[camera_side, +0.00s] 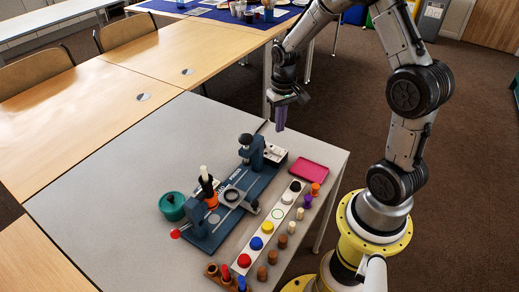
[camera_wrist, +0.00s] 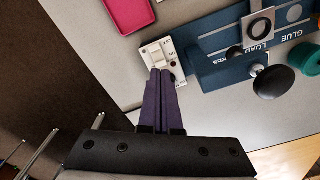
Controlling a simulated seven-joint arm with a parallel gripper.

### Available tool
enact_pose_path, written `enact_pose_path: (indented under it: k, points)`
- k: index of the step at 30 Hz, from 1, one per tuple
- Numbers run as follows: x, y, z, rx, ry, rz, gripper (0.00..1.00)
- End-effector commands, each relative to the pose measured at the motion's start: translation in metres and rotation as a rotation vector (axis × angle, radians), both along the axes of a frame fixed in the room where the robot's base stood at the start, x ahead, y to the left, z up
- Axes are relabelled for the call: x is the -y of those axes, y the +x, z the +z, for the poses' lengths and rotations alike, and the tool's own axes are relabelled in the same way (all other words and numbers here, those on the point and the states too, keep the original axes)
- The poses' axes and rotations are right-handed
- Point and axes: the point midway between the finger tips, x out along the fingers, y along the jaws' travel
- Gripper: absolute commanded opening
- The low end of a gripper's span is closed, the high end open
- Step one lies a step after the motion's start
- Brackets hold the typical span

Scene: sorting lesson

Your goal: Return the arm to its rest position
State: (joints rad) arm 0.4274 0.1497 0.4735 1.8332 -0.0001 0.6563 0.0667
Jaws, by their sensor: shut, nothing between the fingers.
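My gripper (camera_side: 281,118) hangs in the air above the far right edge of the grey table (camera_side: 98,157), fingers pointing down. Its purple fingers are shut together with nothing between them. In the wrist view my gripper (camera_wrist: 160,74) shows both fingers side by side, their tips in front of a small white switch plate (camera_wrist: 152,52). The fingers hide part of that plate. My arm rises from its yellow base to the right of the table.
A blue fixture (camera_side: 229,198) with a black-knobbed post stands mid-table. A white strip (camera_side: 245,255) with coloured pieces, several small pegs and a pink tray (camera_side: 295,176) lie to its right. A green pot (camera_side: 172,206) stands left. The table's left part is clear.

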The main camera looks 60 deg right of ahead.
Motion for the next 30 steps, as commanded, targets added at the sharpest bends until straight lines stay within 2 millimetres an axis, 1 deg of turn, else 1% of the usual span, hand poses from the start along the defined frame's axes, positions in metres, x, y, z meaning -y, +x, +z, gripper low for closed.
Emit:
enact_pose_path:
  k: [1,2,3,5,6,7,9,11,12,14,15,17,18,19,21,24,27,30]
  points:
    - [-0.006,0.009,0.019,0.044,-0.019,0.024,0.00]
    - [-0.011,0.013,0.031,0.071,-0.031,0.041,0.00]
    - [-0.019,0.016,0.049,0.110,-0.045,0.064,0.00]
    - [-0.035,0.017,0.078,0.170,-0.067,0.104,0.00]
    - [-0.047,0.014,0.098,0.208,-0.079,0.132,0.00]
    - [-0.056,0.010,0.111,0.235,-0.086,0.155,0.00]
    - [-0.076,-0.003,0.140,0.295,-0.102,0.204,0.00]
    - [-0.092,-0.018,0.162,0.342,-0.112,0.245,0.00]
    - [-0.103,-0.029,0.174,0.374,-0.117,0.272,0.00]
    - [-0.117,-0.049,0.190,0.415,-0.123,0.313,0.00]
    - [-0.125,-0.063,0.198,0.442,-0.126,0.338,0.00]
    - [-0.136,-0.085,0.206,0.476,-0.129,0.375,0.00]
    - [-0.141,-0.099,0.209,0.496,-0.130,0.397,0.00]
    - [-0.145,-0.110,0.210,0.507,-0.130,0.413,0.00]
    - [-0.151,-0.131,0.210,0.526,-0.131,0.443,0.00]
    - [-0.155,-0.157,0.200,0.522,-0.127,0.471,0.00]
    - [-0.154,-0.171,0.186,0.475,-0.119,0.478,0.00]
    - [-0.154,-0.174,0.182,0.452,-0.115,0.485,0.00]
